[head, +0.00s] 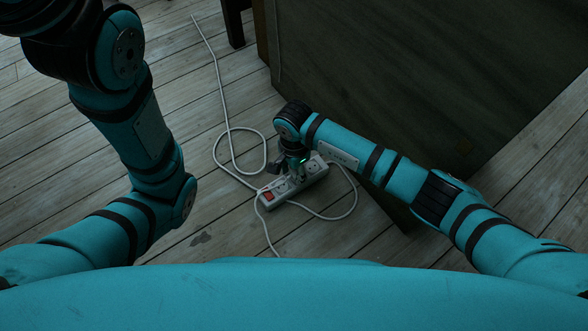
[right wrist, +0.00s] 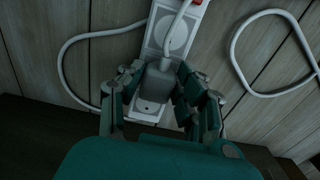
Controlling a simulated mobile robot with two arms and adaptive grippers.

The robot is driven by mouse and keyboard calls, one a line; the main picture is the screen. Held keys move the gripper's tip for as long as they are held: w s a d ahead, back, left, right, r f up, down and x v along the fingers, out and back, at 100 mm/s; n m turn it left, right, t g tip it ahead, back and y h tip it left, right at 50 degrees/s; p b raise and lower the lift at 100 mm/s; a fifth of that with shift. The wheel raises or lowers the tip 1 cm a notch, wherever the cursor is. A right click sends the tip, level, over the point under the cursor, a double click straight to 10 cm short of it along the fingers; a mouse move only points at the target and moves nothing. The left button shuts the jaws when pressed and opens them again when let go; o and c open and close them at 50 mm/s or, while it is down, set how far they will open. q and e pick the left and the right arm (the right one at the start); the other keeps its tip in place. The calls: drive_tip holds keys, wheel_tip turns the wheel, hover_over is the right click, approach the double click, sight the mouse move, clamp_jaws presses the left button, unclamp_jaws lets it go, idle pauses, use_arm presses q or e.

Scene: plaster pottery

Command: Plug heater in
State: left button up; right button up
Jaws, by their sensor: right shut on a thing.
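A white power strip (head: 312,172) with a red switch (head: 268,196) lies on the floor in the middle of the head view. My right gripper (head: 295,170) points down onto it. In the right wrist view my right gripper (right wrist: 158,88) is shut on a grey plug (right wrist: 158,76), with a finger on either side. The plug is over the strip (right wrist: 152,108), at or just above a socket; I cannot tell whether its pins are in. A round socket (right wrist: 178,36) shows beyond it. My left arm runs up out of the head view; its gripper is not seen.
A white cable (head: 218,75) loops over the wooden floor (head: 90,200) left of the strip, with another loop (head: 350,195) to its right. A large dark cabinet (head: 430,70) stands behind my right arm. A dark leg (head: 233,25) stands at the top.

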drive_tip(key=shift+f+b, duration=0.45)
drive_tip(key=shift+f, duration=0.1)
drive_tip(key=o, duration=1.1)
drive_tip(key=shift+o, duration=0.2)
drive_tip(key=shift+r, duration=0.1)
